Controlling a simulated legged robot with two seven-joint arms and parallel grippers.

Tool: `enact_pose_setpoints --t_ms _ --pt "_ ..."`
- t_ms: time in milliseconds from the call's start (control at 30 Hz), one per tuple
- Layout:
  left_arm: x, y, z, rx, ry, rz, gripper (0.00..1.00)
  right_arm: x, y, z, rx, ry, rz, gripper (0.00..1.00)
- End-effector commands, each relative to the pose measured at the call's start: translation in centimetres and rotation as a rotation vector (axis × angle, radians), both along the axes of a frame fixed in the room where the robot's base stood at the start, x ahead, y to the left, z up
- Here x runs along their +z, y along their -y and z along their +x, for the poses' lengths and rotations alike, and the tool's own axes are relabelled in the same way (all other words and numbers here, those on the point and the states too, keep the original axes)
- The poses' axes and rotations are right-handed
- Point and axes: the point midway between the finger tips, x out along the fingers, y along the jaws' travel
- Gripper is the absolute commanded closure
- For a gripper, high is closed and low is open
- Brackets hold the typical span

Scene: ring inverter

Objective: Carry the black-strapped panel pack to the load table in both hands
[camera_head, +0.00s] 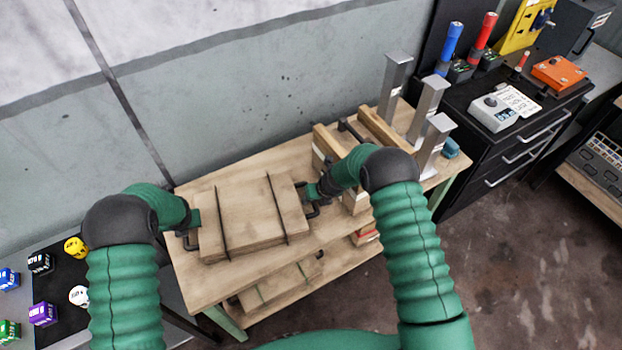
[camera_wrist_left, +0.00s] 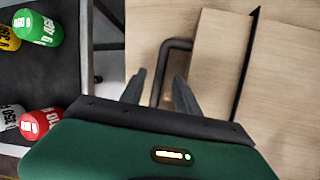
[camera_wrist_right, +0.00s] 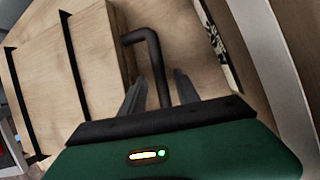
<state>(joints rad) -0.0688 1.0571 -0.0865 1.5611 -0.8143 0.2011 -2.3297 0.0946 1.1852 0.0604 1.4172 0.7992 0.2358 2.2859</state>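The black-strapped panel pack (camera_head: 250,222) is a flat stack of pale wooden panels with two black straps. It lies on the wooden table (camera_head: 190,278), with a dark bar handle at each end. My left gripper (camera_head: 190,230) is at the left-end handle. In the left wrist view, that handle (camera_wrist_left: 160,72) stands between its spread fingers (camera_wrist_left: 158,88), with gaps beside it. My right gripper (camera_head: 314,192) is at the right-end handle. In the right wrist view, that handle (camera_wrist_right: 155,60) runs between its spread fingers (camera_wrist_right: 157,88). I cannot tell which surface is the load table.
Other wooden pieces (camera_head: 372,125) and several grey metal posts (camera_head: 428,105) stand right of the pack. A green-strapped pack (camera_head: 280,285) lies on the lower shelf. A black cabinet (camera_head: 520,150) stands at right. A dark bench (camera_head: 60,290) with coloured items is at left. Floor (camera_head: 520,270) is clear at lower right.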

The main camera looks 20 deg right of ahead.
Motion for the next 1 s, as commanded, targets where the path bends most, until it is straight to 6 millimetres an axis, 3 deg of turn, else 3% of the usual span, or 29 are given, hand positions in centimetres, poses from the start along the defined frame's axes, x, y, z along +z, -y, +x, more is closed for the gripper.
enact_pose_setpoints --t_ms 100,333,500,800,1000 --pt "3.1 0.7 -1.1 0.001 0.004 -0.002 0.62 0.0 0.0 0.0 0.0 0.0 0.0 0.62" --pt "6.7 1.5 -2.7 0.0 0.001 -0.001 0.62 -0.1 0.0 0.0 0.0 -0.001 0.0 0.62" --pt "7.1 1.6 -2.9 0.001 -0.001 0.0 0.62 1.1 0.3 -0.3 -0.001 0.001 0.0 0.62" --pt "7.1 1.6 -2.9 0.001 0.0 0.0 0.62 7.9 1.8 -3.1 -0.001 0.003 0.0 0.62" --pt "7.0 1.6 -2.9 0.0 -0.001 0.0 0.62 10.5 2.3 -4.2 0.0 0.001 0.001 0.62"
